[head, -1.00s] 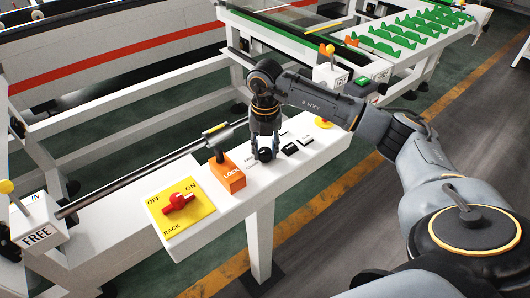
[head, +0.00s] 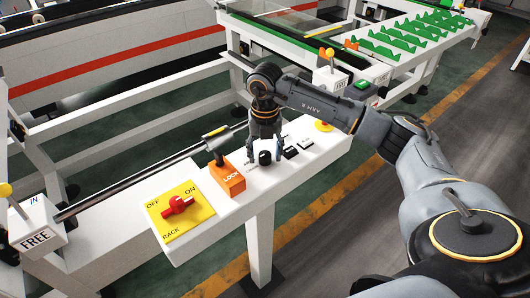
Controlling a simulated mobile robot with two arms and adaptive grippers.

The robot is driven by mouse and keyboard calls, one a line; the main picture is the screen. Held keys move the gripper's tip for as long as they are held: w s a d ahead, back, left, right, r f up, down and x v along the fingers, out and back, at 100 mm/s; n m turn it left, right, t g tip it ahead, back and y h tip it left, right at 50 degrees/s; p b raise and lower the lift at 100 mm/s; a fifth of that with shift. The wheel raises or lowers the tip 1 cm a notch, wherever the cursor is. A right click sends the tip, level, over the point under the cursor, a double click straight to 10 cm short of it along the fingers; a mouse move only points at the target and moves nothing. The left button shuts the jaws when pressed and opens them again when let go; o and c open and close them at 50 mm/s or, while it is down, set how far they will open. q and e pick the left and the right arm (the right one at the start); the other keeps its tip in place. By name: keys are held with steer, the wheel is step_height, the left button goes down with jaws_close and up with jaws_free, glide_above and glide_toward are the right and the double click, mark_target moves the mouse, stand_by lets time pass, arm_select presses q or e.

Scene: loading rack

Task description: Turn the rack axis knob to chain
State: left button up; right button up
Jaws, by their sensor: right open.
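The black axis knob (head: 265,158) stands on the white control panel, right of the orange LOCK block. My right gripper (head: 266,155) points down over it. Its fingers are open, one on either side of the knob, and they look apart from it. The lettering around the knob is too small and too covered to read, so I cannot tell its setting. My left gripper is not in view.
A FREE box (head: 36,232) stands left.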

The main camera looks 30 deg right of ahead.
mark_target(265, 154)
step_height(265, 154, up, 12)
stand_by(0.5)
stand_by(0.5)
